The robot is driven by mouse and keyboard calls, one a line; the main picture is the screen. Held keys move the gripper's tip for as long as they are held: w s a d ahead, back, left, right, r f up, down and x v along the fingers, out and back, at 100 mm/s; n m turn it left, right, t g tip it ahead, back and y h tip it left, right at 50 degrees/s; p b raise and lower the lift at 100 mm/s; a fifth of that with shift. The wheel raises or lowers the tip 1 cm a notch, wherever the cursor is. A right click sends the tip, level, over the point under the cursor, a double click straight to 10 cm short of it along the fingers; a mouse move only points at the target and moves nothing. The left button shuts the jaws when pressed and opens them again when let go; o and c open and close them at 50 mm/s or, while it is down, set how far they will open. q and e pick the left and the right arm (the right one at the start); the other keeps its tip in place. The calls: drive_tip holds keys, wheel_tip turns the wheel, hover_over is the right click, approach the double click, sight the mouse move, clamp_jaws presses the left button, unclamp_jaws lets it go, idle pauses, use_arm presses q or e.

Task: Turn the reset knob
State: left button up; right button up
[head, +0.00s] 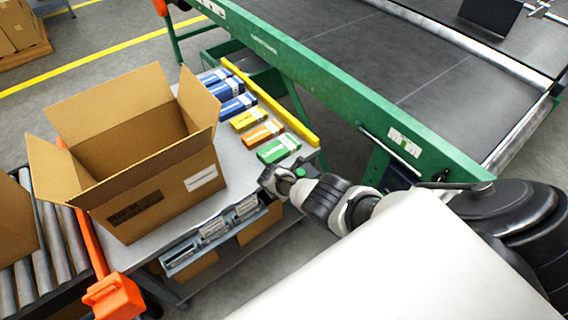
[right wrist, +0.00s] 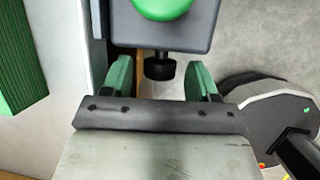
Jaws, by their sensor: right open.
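The black reset knob (right wrist: 160,67) sticks out of a small grey control box (right wrist: 200,30) with a green button (right wrist: 162,6) in the right wrist view. My right gripper (right wrist: 160,72) is open, its two green-faced fingers on either side of the knob with visible gaps. In the head view my right arm reaches in from the right to the box at the table edge, where the green button (head: 300,172) shows. The knob is hard to make out there. My left gripper is not in view.
An open cardboard box (head: 160,190) stands on the grey table (head: 232,165). Blue, yellow, orange and green cartons (head: 278,148) lie in a row beside a yellow rail (head: 270,102). A green-framed conveyor (head: 330,85) runs behind. A roller track (head: 50,240) is at left.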

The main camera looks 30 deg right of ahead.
drive_tip(key=p+v, duration=0.8)
drive_tip(key=v, duration=0.2)
drive_tip(key=shift+r, duration=0.3)
drive_tip(key=shift+a, duration=0.15)
